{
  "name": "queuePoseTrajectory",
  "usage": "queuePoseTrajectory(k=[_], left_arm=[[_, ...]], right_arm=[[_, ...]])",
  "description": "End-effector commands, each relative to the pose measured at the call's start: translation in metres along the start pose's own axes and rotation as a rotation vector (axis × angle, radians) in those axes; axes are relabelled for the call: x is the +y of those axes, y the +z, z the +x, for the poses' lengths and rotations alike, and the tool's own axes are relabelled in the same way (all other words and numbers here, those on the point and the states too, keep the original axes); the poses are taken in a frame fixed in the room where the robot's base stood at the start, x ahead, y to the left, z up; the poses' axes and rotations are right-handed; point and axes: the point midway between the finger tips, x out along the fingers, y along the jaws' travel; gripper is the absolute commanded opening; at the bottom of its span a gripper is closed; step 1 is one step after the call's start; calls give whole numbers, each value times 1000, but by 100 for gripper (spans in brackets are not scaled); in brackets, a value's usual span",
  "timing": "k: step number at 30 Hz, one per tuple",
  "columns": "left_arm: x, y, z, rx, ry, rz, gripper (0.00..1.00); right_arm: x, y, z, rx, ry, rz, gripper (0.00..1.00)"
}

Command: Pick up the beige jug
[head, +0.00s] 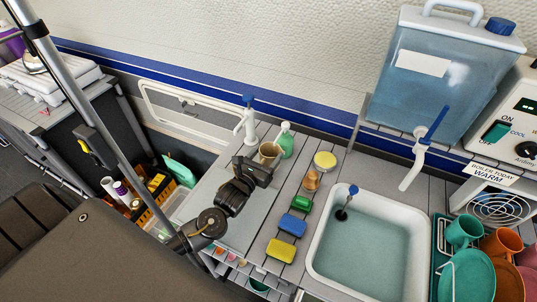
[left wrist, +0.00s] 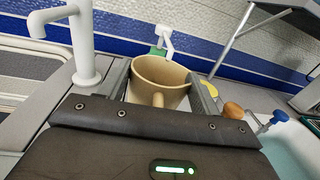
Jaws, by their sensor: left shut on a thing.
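The beige jug (head: 270,151) stands upright on the grey counter beside the sink, in front of a green soap bottle (head: 286,140). In the left wrist view the jug (left wrist: 162,74) is between my two fingers, with its open rim up and its handle toward the camera. My left gripper (head: 268,162) is shut on the jug; it also shows in the left wrist view (left wrist: 160,92). The jug's lower part is hidden, so I cannot tell whether it touches the counter. My right gripper is not in view.
A white tap (head: 245,126) stands close behind left of the jug. A yellow-topped round thing (head: 325,160), a brush (head: 312,180) and sponges (head: 286,249) lie to the right. Beyond them is the filled sink (head: 370,245). A crate of bottles (head: 145,205) sits lower left.

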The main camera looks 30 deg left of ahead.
Motion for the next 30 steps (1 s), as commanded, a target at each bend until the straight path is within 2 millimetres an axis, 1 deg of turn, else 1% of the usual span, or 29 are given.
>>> queuePoseTrajectory(k=[9, 18, 24, 30], left_arm=[[0, -2, -47, 1, 0, -1, 38], [0, -2, -90, 0, 0, -1, 38], [0, -1, -114, 0, -1, 0, 38], [0, -1, -134, 0, 0, 0, 38]], right_arm=[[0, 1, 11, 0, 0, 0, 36], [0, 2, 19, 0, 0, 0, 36], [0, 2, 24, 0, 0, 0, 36], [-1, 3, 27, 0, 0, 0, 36]])
